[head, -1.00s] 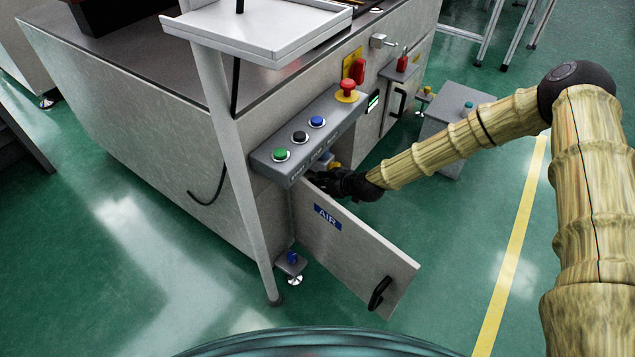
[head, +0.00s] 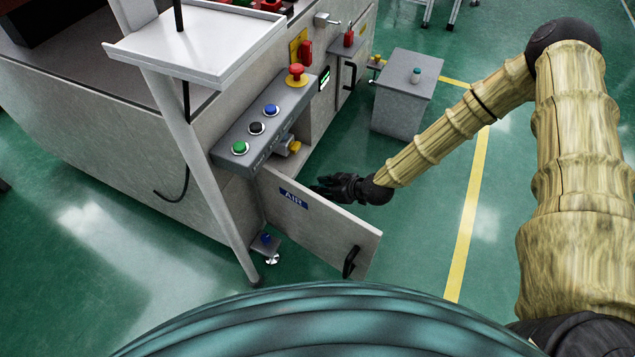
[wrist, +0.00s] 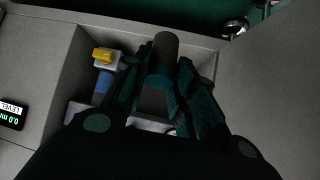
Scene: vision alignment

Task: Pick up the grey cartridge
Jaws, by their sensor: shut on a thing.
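My gripper (head: 322,187) is just outside the open cabinet compartment, above and behind the door marked AIR (head: 318,218). In the wrist view my gripper (wrist: 160,75) is shut on the grey cartridge (wrist: 166,48), a dark grey cylinder between the two fingers. Its rounded end sticks out past the fingertips, and its other end is hidden by the gripper. The head view does not show the cartridge clearly. Behind the fingers in the wrist view lies the compartment, with a yellow-topped fitting with a blue body (wrist: 103,72) on the left.
The button box (head: 262,125) overhangs the compartment. The open door with its black handle (head: 350,262) stands out toward me. A grey box (head: 405,95) stands on the floor at the back right. Green floor (head: 420,225) is clear to the right of the door.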

